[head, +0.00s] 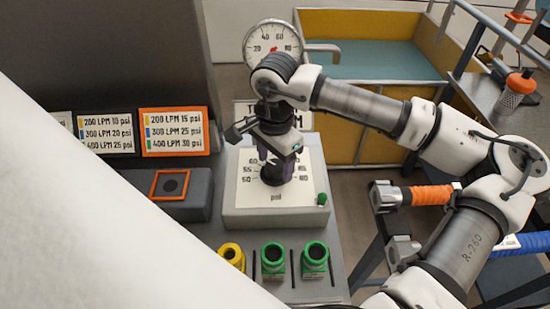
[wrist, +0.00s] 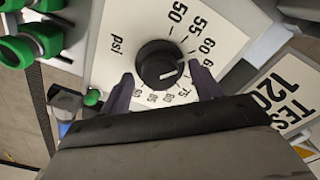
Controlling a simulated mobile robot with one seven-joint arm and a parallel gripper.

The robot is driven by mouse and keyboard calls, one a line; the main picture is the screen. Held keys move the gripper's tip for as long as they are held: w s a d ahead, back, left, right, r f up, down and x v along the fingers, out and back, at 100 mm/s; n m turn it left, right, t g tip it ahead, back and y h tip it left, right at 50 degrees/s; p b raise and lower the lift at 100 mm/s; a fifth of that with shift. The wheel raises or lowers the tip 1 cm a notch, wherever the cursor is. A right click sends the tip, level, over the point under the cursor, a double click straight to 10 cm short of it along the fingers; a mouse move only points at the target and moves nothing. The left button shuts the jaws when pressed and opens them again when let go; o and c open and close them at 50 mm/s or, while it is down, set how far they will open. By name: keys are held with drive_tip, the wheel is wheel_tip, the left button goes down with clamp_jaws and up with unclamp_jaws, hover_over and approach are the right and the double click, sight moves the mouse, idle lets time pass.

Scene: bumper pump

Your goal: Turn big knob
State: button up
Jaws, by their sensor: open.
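The big knob is a round black dial (wrist: 158,64) with a white pointer line, on a white psi scale plate (wrist: 120,25) in the wrist view. Its pointer lies on the side of the higher numbers, near 65 to 75. In the head view the knob (head: 272,174) shows at the centre of the box, partly under my gripper. My gripper (wrist: 160,85) is open, with one dark finger on each side of the knob. I cannot tell whether the fingers touch it.
A small green button (head: 322,199) sits on the box's right corner. Green fittings (head: 273,260) and a yellow one (head: 231,256) stand in front. A round gauge (head: 272,46) stands behind. Label signs (head: 174,132) are at left, an orange-handled nozzle (head: 425,195) at right.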

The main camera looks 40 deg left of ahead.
drive_tip(key=c, duration=1)
drive_tip(key=shift+o, duration=0.2)
drive_tip(key=shift+f+m+b, duration=0.1)
drive_tip(key=shift+m+b, duration=0.2)
drive_tip(key=shift+b, duration=0.2)
drive_tip(key=shift+f+m+b, duration=0.15)
drive_tip(key=shift+m+b, duration=0.65)
drive_tip(key=shift+b, duration=0.45)
drive_tip(key=m+b, duration=0.4)
drive_tip(key=shift+m+b, duration=0.3)
drive_tip(key=m+b, duration=0.2)
drive_tip(key=m, duration=0.1)
drive_tip(key=shift+m, duration=0.3)
drive_tip(key=m, duration=0.1)
drive_tip(key=m+b, duration=0.2)
drive_tip(key=m, duration=0.1)
drive_tip(key=shift+r, duration=0.25)
drive_tip(key=shift+m+b, duration=0.3)
drive_tip(key=shift+b, duration=0.05)
